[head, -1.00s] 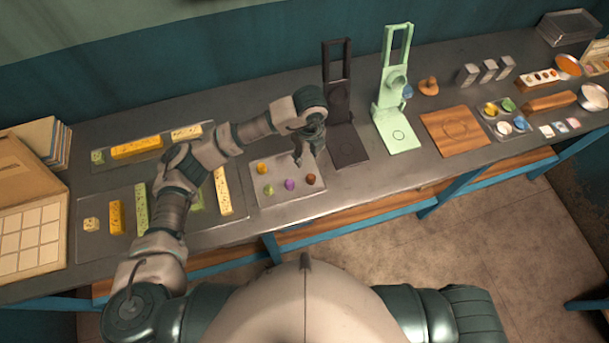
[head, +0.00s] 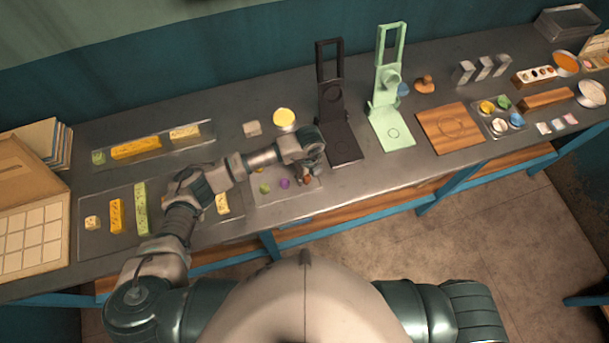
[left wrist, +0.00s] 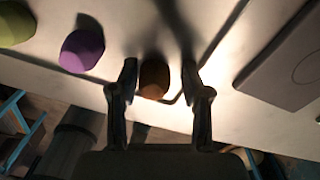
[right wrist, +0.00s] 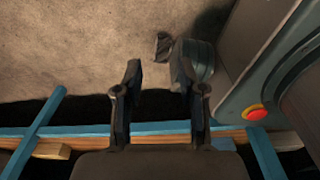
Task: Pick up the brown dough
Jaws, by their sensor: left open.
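The brown dough (left wrist: 154,78) is a small rounded lump on a pale tray (head: 262,198). In the left wrist view it sits between the two spread fingers of my left gripper (left wrist: 158,82), near the fingertips, with a gap on each side. In the head view my left gripper (head: 308,178) is low over the right end of the tray and the brown dough (head: 307,180) is partly hidden by it. My right gripper (right wrist: 157,80) shows only in the right wrist view, with its fingers apart and nothing between them, above the floor.
A purple dough (left wrist: 82,50) and a green dough (left wrist: 16,24) lie left of the brown one. A black press (head: 345,148) stands close to the right of the tray, with a mint press (head: 390,130) beyond. A yellow-topped round container (head: 284,118) stands behind.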

